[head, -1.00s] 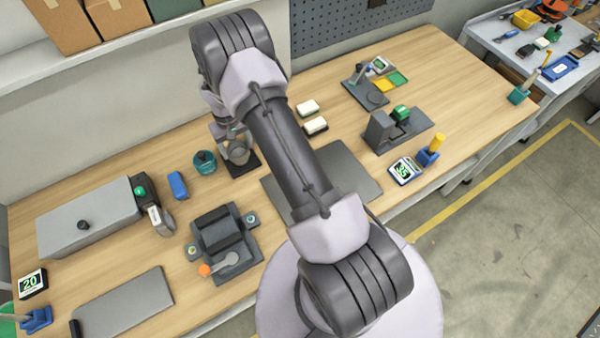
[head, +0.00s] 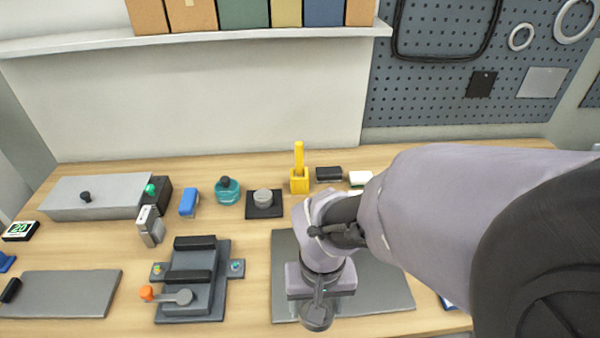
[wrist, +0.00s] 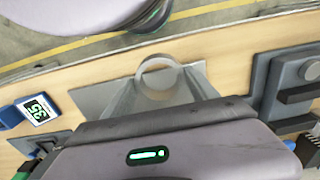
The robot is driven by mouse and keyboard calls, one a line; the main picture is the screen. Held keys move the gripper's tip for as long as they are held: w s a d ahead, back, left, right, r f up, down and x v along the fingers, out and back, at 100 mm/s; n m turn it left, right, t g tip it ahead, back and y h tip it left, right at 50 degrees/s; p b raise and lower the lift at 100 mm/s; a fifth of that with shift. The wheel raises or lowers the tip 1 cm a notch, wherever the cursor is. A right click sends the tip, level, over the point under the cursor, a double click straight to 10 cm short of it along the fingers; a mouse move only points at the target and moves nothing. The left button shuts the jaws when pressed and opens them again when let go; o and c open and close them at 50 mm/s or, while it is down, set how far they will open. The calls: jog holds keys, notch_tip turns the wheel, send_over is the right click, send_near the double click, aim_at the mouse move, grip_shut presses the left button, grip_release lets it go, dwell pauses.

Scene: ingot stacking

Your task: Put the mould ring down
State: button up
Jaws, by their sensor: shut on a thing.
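The mould ring (wrist: 158,66) is a short grey round piece. In the wrist view it sits between the fingers of my gripper (wrist: 160,92), which is shut on it. In the head view the ring (head: 317,318) shows below my gripper (head: 319,298), over the front part of a grey mat (head: 388,293). I cannot tell whether the ring touches the mat. The far sides of the fingers are hidden in the head view.
A dark square base with a grey round piece (head: 263,198) stands behind the mat. A dark fixture with an orange-knobbed lever (head: 147,292) is to the left. A yellow holder (head: 299,182) stands at the back. My arm hides the bench's right side.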

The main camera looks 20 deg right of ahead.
jog(key=w+d+p, duration=0.1)
jog(key=w, duration=0.1)
jog(key=w+d+p, duration=0.1)
jog(key=w+d, duration=0.1)
jog(key=w+d+p, duration=0.2)
jog(key=shift+w+d+f, duration=0.1)
jog(key=shift+d+f, duration=0.05)
jog(key=shift+f, duration=0.15)
jog(key=w+d, duration=0.3)
jog(key=w+d+b, duration=0.1)
jog(key=shift+w+d+f, duration=0.3)
jog(key=shift+d+f, duration=0.05)
jog(key=shift+d, duration=0.05)
notch_tip(320, 180, down, 4)
jog(key=shift+w+d+r+b, duration=0.1)
jog(key=shift+r+b, duration=0.05)
jog(key=shift+b, duration=0.95)
jog(key=shift+r, duration=0.1)
jog(key=shift+f, duration=0.2)
jog(key=o, duration=1.3)
jog(key=shift+r, duration=0.1)
